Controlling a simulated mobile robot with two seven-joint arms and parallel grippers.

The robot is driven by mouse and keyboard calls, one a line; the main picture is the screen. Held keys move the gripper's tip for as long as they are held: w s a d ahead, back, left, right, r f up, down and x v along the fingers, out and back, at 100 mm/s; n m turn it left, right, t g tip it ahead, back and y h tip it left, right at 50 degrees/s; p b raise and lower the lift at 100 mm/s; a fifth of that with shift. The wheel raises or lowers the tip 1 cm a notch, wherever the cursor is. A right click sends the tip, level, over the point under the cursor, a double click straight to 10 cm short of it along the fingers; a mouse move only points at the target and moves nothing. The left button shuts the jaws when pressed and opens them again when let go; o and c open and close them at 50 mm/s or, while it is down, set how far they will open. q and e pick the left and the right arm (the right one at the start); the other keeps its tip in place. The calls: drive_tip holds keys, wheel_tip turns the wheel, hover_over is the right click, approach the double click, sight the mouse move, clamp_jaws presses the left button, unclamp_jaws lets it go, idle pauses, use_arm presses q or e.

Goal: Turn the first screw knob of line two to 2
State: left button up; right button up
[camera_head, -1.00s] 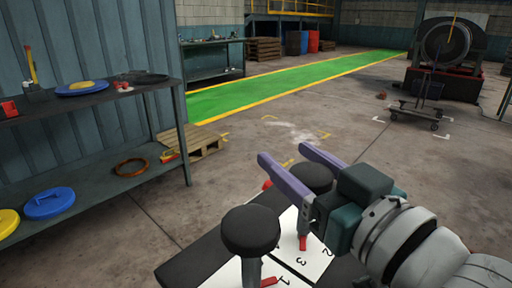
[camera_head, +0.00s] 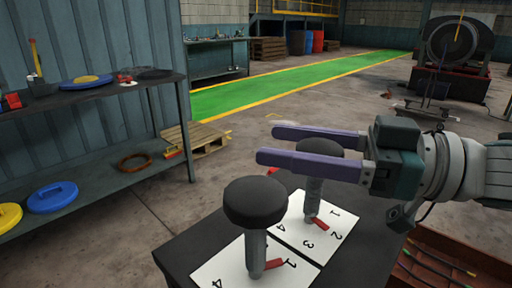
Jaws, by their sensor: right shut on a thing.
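Two black round-headed screw knobs on grey stems stand upright on white plates marked with numbers. The far knob (camera_head: 318,148) is between the two purple fingers of my right gripper (camera_head: 270,143), which is shut on its head. The near finger hides part of this head. The far knob's red pointer (camera_head: 319,223) points toward the 2 on its plate (camera_head: 345,222), with the 3 to its left. The near knob (camera_head: 255,202) is apart from the gripper, and its red pointer (camera_head: 272,265) lies by the 1. My left gripper is not in view.
The plates lie on a dark table (camera_head: 185,245). A shelf (camera_head: 90,180) with discs and rings stands at the left. A brown-red box (camera_head: 440,265) with coloured rods is at the lower right. A pallet (camera_head: 195,140) and open floor lie beyond.

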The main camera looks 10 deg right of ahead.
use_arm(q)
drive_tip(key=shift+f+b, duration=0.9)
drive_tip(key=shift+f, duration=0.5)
use_arm(e)
drive_tip(key=n+g, duration=0.1)
drive_tip(key=g+y, duration=0.1)
drive_tip(key=n+g, duration=0.1)
drive_tip(key=shift+s+a+n+g+y, duration=0.15)
drive_tip(key=shift+s+n+g+y, duration=0.15)
drive_tip(key=shift+g, duration=0.1)
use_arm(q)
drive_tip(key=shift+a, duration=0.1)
use_arm(e)
drive_tip(key=o, duration=1.4)
drive_tip(key=shift+c, duration=0.2)
